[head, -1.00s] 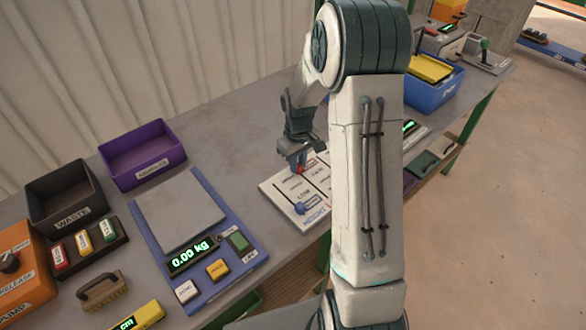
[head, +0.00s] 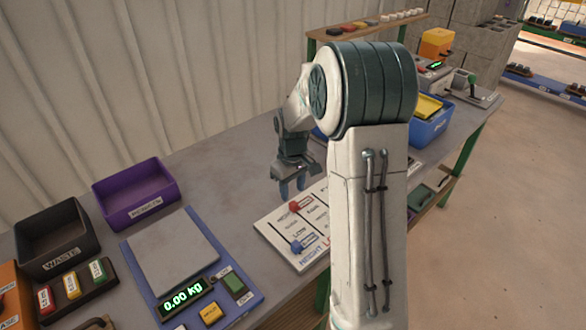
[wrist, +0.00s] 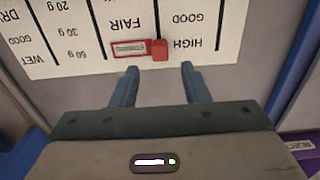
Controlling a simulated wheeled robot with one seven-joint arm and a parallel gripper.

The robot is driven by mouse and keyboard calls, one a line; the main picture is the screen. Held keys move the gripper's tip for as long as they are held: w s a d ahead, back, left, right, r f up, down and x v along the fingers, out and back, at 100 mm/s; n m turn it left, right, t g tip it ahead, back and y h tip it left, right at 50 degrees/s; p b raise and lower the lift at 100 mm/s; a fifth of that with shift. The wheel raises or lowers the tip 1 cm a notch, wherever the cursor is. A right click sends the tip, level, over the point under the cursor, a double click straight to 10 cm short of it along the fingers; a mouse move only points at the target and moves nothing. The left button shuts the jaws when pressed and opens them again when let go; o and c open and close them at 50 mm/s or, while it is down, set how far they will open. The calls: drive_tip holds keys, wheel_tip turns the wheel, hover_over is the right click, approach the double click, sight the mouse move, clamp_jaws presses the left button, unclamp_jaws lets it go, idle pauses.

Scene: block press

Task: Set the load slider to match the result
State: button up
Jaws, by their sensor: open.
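The white slider board (head: 268,229) lies on the table, partly hidden by my arm in the head view. It has printed columns with words such as HIGH, GOOD and FAIR, which appear upside down on the board in the wrist view (wrist: 200,62). A red slider knob (head: 296,206) sits near its far edge; in the wrist view the red knob (wrist: 160,50) is by the word HIGH, beside a red-framed label. A blue slider knob (head: 298,246) sits nearer, past the word LOW.
A scale (head: 172,248) reading 0.00 kg stands left of the board. A purple bin (head: 137,200) and a black WASTE bin (head: 55,240) are at the left. A blue bin (head: 428,130) is beyond my arm. Bare table lies behind the board.

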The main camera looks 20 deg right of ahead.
sight(293, 202)
wheel_tip(293, 202, up, 9)
drive_tip(key=shift+r+b, duration=0.15)
drive_tip(key=shift+b, duration=0.2)
idle(0.3)
